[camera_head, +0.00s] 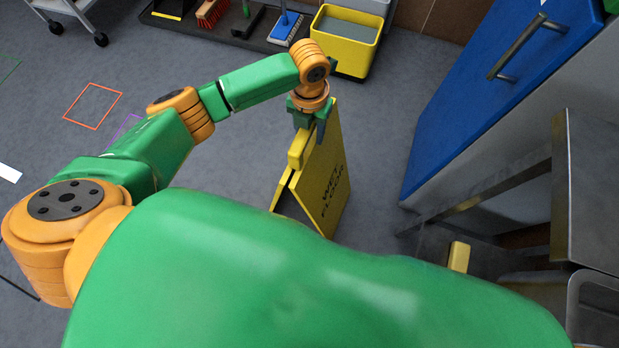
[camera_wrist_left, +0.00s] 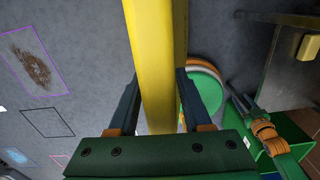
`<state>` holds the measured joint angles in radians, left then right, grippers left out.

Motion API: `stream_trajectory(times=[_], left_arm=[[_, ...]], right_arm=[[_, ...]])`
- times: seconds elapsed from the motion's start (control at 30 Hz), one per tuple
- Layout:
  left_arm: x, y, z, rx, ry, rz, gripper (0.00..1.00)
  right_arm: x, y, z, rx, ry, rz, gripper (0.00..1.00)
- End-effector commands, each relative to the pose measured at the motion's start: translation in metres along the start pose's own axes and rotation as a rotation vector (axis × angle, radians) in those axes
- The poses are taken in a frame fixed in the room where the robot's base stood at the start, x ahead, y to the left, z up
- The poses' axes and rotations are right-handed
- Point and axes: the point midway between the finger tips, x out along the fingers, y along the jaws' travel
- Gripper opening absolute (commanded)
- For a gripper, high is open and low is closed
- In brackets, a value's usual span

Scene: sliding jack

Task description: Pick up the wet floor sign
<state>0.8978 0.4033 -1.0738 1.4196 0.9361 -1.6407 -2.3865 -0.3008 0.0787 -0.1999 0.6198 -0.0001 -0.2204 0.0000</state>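The yellow wet floor sign (camera_head: 325,190) stands on the floor as a folded-out A-frame, dark lettering on its right face. My left gripper (camera_head: 308,128) is at its top edge, pointing down. In the left wrist view the sign (camera_wrist_left: 158,60) runs between the two dark fingers of my left gripper (camera_wrist_left: 157,85). The fingers lie on either side of it; a slim gap shows by the left finger, and contact on the right is unclear. An orange and green arm, likely my right one, shows small at the right of the wrist view; its gripper (camera_wrist_left: 243,104) is too small to read.
A blue cabinet door (camera_head: 495,85) with a metal handle and a metal table (camera_head: 590,190) stand to the right. A yellow bucket (camera_head: 345,40) and brushes (camera_head: 213,12) are behind. Open grey floor lies left of the sign.

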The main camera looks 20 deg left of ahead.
Motion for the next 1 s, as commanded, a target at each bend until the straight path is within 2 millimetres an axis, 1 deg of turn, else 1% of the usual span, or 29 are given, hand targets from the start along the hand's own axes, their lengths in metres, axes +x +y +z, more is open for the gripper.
stream_trajectory(times=[0.03,0.07,0.1,0.17,1.0], left_arm=[[-0.0001,0.0001,0.0001,0.000,0.000,0.000,0.33],[-0.0001,0.0001,0.0001,0.000,0.000,0.000,0.25],[-0.0002,0.0001,0.0001,0.000,0.000,0.000,0.14],[-0.0002,0.0002,0.0001,0.000,0.000,0.000,0.00],[-0.0005,0.0004,0.0005,-0.001,-0.002,0.001,0.00]], right_arm=[[0.0000,0.0000,0.0000,0.000,0.000,0.000,0.50],[0.0000,0.0000,-0.0001,0.000,0.000,0.000,0.50],[0.0000,0.0000,-0.0001,0.000,0.000,0.000,0.50],[0.0000,0.0001,-0.0001,0.000,0.000,0.000,0.50],[0.0000,0.0007,-0.0006,-0.001,0.001,0.001,0.50]])
